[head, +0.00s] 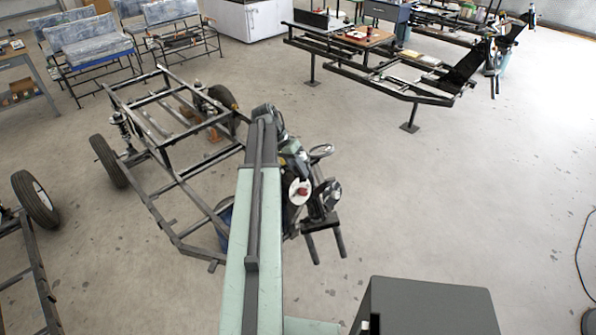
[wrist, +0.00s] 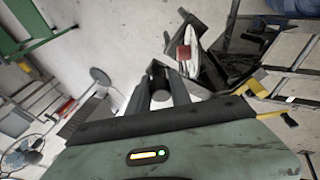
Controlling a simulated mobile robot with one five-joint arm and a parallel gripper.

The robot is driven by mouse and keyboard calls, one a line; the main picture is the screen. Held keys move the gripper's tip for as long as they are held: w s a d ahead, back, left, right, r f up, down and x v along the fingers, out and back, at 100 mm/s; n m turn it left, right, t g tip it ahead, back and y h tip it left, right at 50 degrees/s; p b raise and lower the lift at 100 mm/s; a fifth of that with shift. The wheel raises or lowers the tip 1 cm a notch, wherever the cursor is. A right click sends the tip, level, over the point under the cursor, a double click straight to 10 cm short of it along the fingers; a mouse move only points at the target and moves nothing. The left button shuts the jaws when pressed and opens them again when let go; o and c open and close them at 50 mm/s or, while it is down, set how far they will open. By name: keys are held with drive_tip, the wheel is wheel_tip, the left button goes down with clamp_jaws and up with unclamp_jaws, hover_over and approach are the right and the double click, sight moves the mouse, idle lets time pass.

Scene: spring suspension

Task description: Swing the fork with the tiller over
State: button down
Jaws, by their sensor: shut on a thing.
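My gripper (wrist: 163,88) shows in the wrist view with its dark fingers close around a dark, rounded end (wrist: 158,70), which I take to be the tiller. In the head view my arm crosses the middle, and the gripper's hold is mostly hidden among dark parts. A dark assembly with a white disc with red on it (head: 301,191) stands just right of the arm. Two dark prongs (head: 326,241), seemingly the fork, point down from it. The white disc also shows in the wrist view (wrist: 191,42), beyond the fingers and to their right. The fork's pivot is hidden.
A bare black chassis frame (head: 174,166) with wheels stands left of my arm. Another wheel (head: 36,197) is at the left edge. A long black frame (head: 365,75) on stands is at the back right. A dark box (head: 428,305) is front right. Floor at right is mostly clear.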

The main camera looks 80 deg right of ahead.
drive_tip(key=shift+w+d, duration=0.1)
drive_tip(key=c, duration=1.2)
unclamp_jaws()
drive_tip(key=shift+r, duration=0.1)
drive_tip(key=p+v, duration=0.7)
drive_tip(key=shift+w+r, duration=0.1)
drive_tip(key=shift+r, duration=0.2)
